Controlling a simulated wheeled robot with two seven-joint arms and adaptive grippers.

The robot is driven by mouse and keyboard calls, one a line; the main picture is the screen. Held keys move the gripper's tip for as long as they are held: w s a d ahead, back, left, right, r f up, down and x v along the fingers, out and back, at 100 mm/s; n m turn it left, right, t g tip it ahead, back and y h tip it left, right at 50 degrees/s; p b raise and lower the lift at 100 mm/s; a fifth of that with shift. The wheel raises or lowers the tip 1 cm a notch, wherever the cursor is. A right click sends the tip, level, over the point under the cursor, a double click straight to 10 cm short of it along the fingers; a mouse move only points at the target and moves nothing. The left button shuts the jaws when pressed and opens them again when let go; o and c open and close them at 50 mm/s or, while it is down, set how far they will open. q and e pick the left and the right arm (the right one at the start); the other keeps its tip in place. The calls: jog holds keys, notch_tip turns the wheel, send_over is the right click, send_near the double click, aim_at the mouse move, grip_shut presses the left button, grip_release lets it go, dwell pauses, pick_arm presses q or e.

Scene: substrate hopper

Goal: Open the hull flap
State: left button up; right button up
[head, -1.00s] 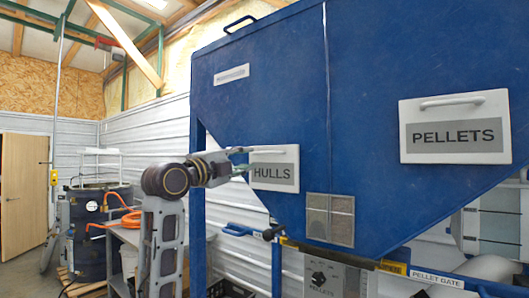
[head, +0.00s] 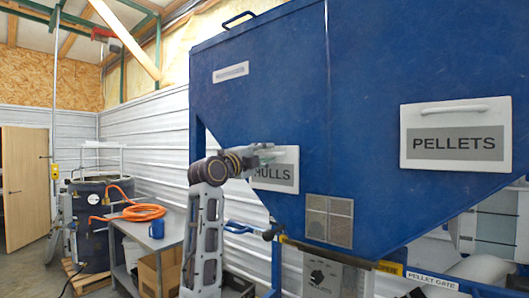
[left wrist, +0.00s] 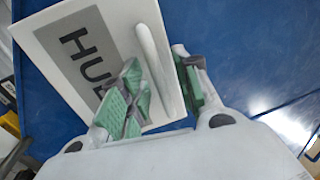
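The hull flap (head: 286,182) is a white panel with a grey HULLS label on the blue hopper's left side. It sits flat against the hopper, with its upper left part hidden by my left gripper (head: 262,152) in the head view. In the left wrist view, the flap (left wrist: 48,47) shows tilted, with its white bar handle (left wrist: 152,55). My left gripper's green-padded fingers (left wrist: 160,78) are apart, one on each side of the handle. I see no clear grip on it. My right gripper is in neither view.
The blue hopper (head: 260,105) fills the right side. The PELLETS flap (head: 455,160) is shut on its right. A blue-handled lever (head: 240,228) juts out below the hull flap. A bench (head: 150,235) with an orange hose (head: 125,210) and a blue mug (head: 157,229) stands at left.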

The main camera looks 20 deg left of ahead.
pick_arm(q)
jog(key=shift+w, duration=0.2)
grip_shut()
dwell(0.4)
